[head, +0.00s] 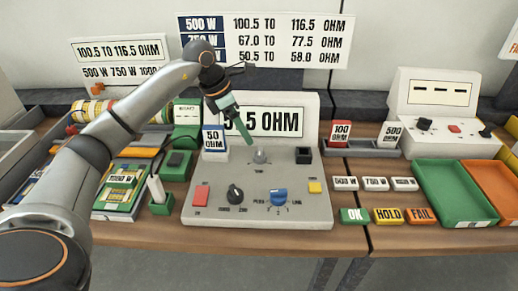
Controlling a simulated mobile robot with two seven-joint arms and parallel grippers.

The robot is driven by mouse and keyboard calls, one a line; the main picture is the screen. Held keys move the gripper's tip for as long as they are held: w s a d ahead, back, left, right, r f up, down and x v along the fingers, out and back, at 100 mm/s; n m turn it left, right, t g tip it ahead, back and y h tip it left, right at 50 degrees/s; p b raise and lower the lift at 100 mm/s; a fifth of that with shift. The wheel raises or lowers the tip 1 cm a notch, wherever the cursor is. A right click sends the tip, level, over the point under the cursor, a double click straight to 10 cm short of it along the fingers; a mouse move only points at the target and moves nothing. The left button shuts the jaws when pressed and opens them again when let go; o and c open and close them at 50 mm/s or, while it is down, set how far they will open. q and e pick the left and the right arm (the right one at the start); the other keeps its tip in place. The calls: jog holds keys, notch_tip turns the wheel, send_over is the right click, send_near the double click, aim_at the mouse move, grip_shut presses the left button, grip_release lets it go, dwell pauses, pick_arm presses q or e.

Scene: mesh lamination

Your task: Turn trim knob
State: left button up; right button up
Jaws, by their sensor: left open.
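The trim knob (260,156) is a small grey knob on the upper middle of the light grey tester (257,205), with a small label under it. My left gripper (244,138) comes in from the upper left, pointing down, with its green fingertips just above and left of the knob. It looks apart from the knob, though the exact gap is hard to judge. It is open, and I see nothing held. It covers part of the tester's display (280,122), where "5 OHM" reads clearly. My right gripper is not in view.
The tester also has a red button (201,196), a black knob (235,194), a blue knob (279,196) and a yellow button (315,187). A 50 OHM block (214,139) stands close to my left gripper. Green (425,178) and orange trays are at right.

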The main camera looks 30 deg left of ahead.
aim_at(257, 152)
pick_arm(q)
jog(key=x, duration=1)
jog(key=shift+d, duration=0.1)
grip_shut()
jog(key=shift+r, duration=0.1)
